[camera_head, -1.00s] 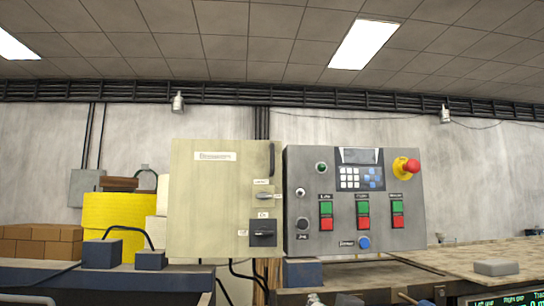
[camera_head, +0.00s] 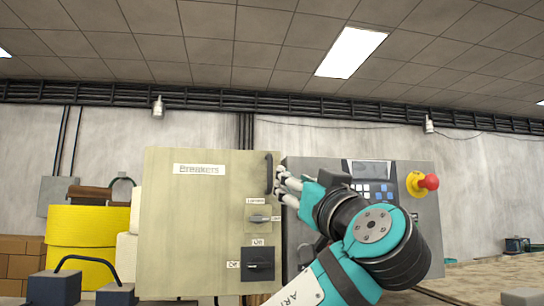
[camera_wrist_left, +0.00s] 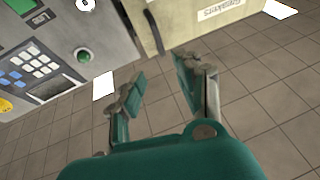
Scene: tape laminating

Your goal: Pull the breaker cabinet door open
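The beige breaker cabinet door (camera_head: 205,220), labelled "Breakers", faces me and looks closed. Its dark vertical handle (camera_head: 269,173) is near the door's upper right edge. My left gripper (camera_head: 281,184) is just right of the handle, its fingers pointing toward it. In the left wrist view the two fingers (camera_wrist_left: 158,76) are spread apart with nothing between them. The handle (camera_wrist_left: 154,31) shows there beyond the fingertips, and the door (camera_wrist_left: 205,20) is at the top. I see no clear contact with the handle. My right gripper is not in view.
A grey control panel (camera_head: 405,225) with a red emergency button (camera_head: 428,181) stands right of the cabinet, partly behind my arm. Rotary switches (camera_head: 258,265) project from the door below the handle. Yellow drums (camera_head: 75,240) and bricks (camera_head: 18,262) are at the left.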

